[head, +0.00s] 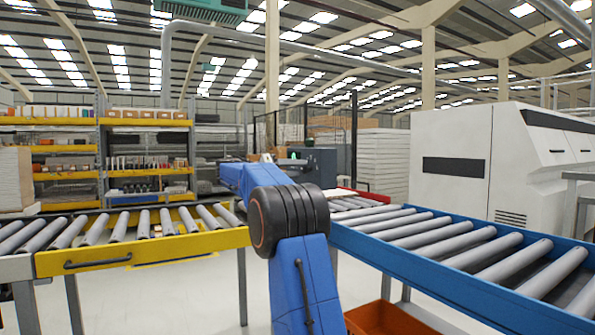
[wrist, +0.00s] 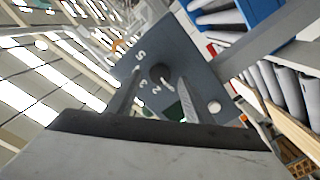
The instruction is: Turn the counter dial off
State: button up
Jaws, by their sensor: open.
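The counter dial (wrist: 160,73) is a dark round knob on a grey panel (wrist: 192,52) with white digits around it, seen tilted in the wrist view. A light mark shows near its lower right edge. My gripper (wrist: 157,92) is open, with one finger to the left and one to the right below the dial. Whether either finger touches the dial cannot be told. In the head view a dark grey box (head: 318,166) stands beyond my blue arm, and my gripper is small and mostly hidden there.
A yellow-sided roller conveyor (head: 150,253) lies left and a blue-sided one (head: 455,285) right. A white machine (head: 455,165) stands at the right. Shelves (head: 148,160) stand at the back left. An orange bin (head: 385,318) sits below the blue conveyor.

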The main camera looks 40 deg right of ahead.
jog(key=v, duration=1.6)
jog(key=shift+s+a, duration=0.1)
